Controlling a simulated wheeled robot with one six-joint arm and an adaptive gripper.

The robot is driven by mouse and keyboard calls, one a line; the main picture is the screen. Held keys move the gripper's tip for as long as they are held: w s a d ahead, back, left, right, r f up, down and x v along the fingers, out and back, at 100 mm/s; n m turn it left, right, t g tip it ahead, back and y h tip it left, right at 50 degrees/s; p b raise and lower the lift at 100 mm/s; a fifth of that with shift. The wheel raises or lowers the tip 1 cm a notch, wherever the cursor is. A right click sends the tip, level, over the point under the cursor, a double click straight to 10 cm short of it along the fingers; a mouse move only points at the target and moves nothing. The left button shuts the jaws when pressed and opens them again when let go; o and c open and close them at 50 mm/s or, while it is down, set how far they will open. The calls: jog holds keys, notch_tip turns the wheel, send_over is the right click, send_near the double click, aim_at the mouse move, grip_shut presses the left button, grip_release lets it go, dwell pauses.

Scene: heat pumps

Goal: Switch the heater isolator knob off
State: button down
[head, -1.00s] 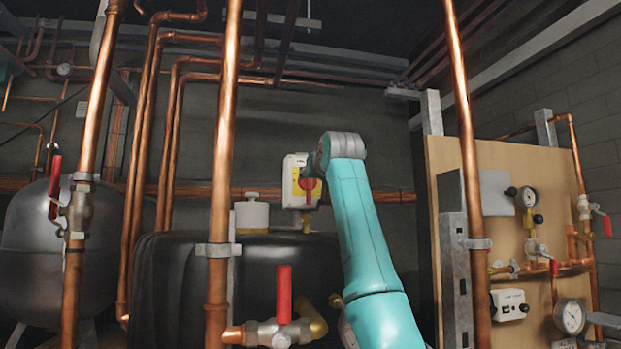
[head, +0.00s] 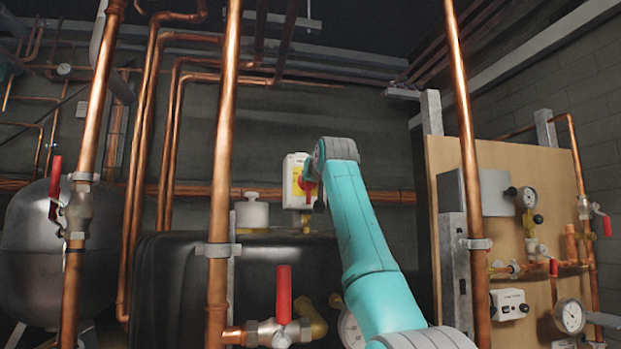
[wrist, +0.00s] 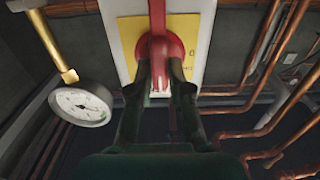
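The heater isolator is a pale box with a yellow plate (head: 297,172) and a red knob (head: 305,184), in the middle of the head view behind the end of my arm. In the wrist view the red knob (wrist: 158,45) stands in front of the yellow plate (wrist: 129,35), its bar running up and down the picture. My gripper (wrist: 159,72) has its two dark fingers close on either side of the bar and appears shut on it. In the head view my arm hides part of the box and most of the gripper.
A round gauge (wrist: 80,103) on a brass stem is at the left in the wrist view. Copper pipes (wrist: 275,95) run at the right. In the head view, a vertical copper pipe (head: 224,130) and a red-handled valve (head: 284,292) stand left of my arm, before a dark tank (head: 180,280).

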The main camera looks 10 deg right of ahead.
jog(key=shift+n, duration=0.3)
jog(key=n, duration=1.7)
jog(key=shift+a+f, duration=0.3)
jog(key=shift+a, duration=0.05)
jog(key=shift+n, duration=0.3)
jog(key=c, duration=1.1)
grip_release()
jog(key=shift+s, duration=0.1)
